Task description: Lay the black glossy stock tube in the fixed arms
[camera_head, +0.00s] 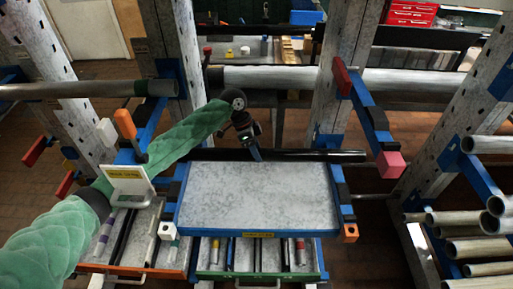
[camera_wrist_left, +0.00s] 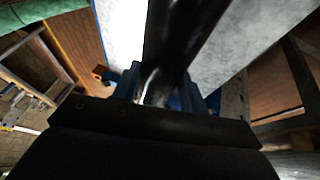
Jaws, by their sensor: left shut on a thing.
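The black glossy stock tube (camera_head: 310,156) lies roughly level across the picture, just behind the grey worktop. My left gripper (camera_head: 256,153) is shut on it, left of the middle of its visible length. In the left wrist view the tube (camera_wrist_left: 185,35) runs between the fingers (camera_wrist_left: 165,90). My green-sleeved arm hides part of its left side. Blue fixed arms stick out from the posts: one at the right (camera_head: 368,118) with a pink end block, one at the left (camera_head: 150,115) with an orange end. I cannot tell whether the tube touches any arm. My right gripper is not in view.
A grey worktop (camera_head: 258,195) with blue edges stands in front, above open drawers (camera_head: 265,262) holding rods. Grey pipes rest on a rack (camera_head: 490,215) at the right. A large pipe (camera_head: 270,78) spans the posts behind. A white sign (camera_head: 128,184) stands at the left.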

